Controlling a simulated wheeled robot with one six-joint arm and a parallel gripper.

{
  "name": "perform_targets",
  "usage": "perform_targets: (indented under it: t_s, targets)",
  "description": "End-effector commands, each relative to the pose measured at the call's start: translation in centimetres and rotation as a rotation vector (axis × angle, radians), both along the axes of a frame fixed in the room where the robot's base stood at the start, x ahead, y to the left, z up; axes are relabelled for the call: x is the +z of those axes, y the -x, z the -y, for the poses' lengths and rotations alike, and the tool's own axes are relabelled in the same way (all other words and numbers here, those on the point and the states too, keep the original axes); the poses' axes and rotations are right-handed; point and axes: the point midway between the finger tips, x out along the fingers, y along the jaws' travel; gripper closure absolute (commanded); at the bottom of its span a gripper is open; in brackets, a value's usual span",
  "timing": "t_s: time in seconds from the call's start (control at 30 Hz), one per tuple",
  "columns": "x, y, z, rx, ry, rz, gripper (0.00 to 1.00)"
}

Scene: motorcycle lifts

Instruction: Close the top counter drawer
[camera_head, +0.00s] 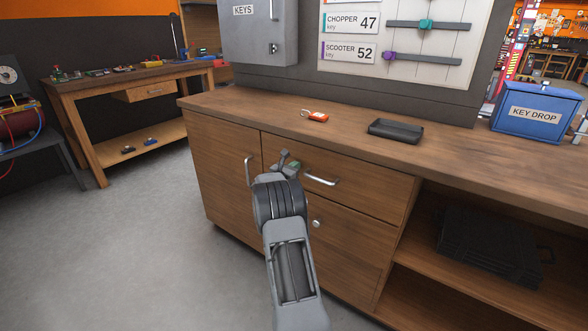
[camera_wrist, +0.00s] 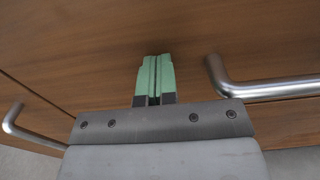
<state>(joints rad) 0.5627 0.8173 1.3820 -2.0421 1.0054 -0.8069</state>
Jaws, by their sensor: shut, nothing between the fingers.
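The top counter drawer (camera_head: 385,190) is a wide brown wooden front under the countertop, with a silver bar handle (camera_head: 321,180). Its front looks about flush with the cabinet; I cannot tell if a small gap is left. My gripper (camera_head: 290,163) is in front of the drawer's left part, left of the handle. In the wrist view the green fingertips (camera_wrist: 155,75) are shut together and empty, pointing at the wood, with the drawer handle (camera_wrist: 265,90) to their right. Whether they touch the wood is unclear.
On the countertop are an orange-tagged key (camera_head: 315,116), a black tray (camera_head: 396,130) and a blue key drop box (camera_head: 537,112). Open floor lies left.

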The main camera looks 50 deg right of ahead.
Motion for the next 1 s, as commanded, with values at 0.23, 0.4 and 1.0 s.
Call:
perform_targets:
  t_s: [0.23,0.4,1.0]
  targets:
    - [0.6,0.2,0.7,-0.002,0.009,0.005,1.0]
    - [0.7,0.4,0.1,-0.004,0.01,0.005,1.0]
    - [0.5,1.8,-11.2,0.0,0.004,0.003,1.0]
